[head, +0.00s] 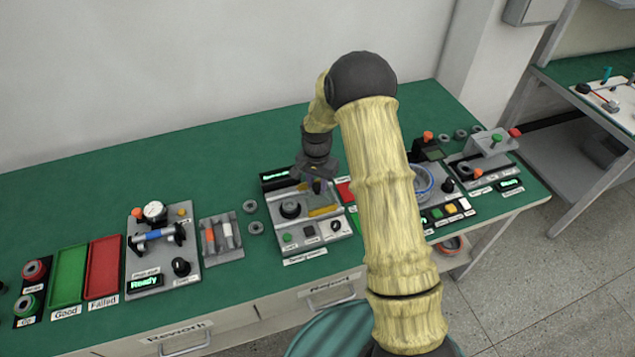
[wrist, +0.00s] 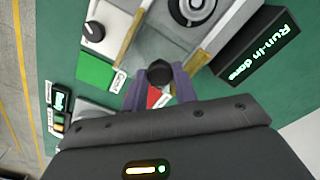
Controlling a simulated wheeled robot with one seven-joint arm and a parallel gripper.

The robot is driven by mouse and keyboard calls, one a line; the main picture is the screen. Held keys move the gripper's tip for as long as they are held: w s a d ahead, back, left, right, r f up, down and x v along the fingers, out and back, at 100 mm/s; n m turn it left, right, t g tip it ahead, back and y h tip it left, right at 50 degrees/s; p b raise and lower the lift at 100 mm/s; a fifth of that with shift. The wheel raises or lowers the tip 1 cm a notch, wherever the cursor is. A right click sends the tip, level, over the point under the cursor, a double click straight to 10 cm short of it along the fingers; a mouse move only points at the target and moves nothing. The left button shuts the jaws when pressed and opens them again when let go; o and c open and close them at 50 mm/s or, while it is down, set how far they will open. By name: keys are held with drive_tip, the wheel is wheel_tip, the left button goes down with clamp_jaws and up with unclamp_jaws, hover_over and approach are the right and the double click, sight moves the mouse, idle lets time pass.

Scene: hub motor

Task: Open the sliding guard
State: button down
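The run-in station (head: 335,228) stands mid-table in the head view, with a round dark part (head: 290,209) on it. The sliding guard appears as a pale, seemingly see-through panel (wrist: 165,35) between two yellow strips in the wrist view; its exact outline is unclear. A black knob (wrist: 160,71) sits at its near edge. My gripper (head: 318,186) is over the station's back right part. In the wrist view my gripper's purple fingers (wrist: 160,85) stand on either side of the knob, close to it. Whether they press on it cannot be told.
A display (wrist: 256,47) beside the station reads "Run-in done". A red tray (head: 345,192) lies just right of the station. Other fixtures (head: 163,247) stand left and right on the green table. Bare table (head: 110,200) shows at the back left.

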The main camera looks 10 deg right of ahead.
sight(317, 186)
drive_tip(key=c, duration=1.1)
unclamp_jaws()
wheel_tip(317, 186, up, 18)
drive_tip(key=b, duration=0.2)
drive_tip(key=shift+f, duration=0.25)
drive_tip(key=s+d+f+n+t, duration=0.1)
drive_tip(key=s+d+n, duration=0.1)
drive_tip(key=s, duration=1)
drive_tip(key=s+d+f+n+t, duration=0.1)
drive_tip(key=s+n, duration=0.4)
drive_tip(key=s, duration=0.6)
drive_tip(key=shift+s+d+f+t, duration=0.3)
drive_tip(key=shift+s+d, duration=0.1)
drive_tip(key=shift+d, duration=0.2)
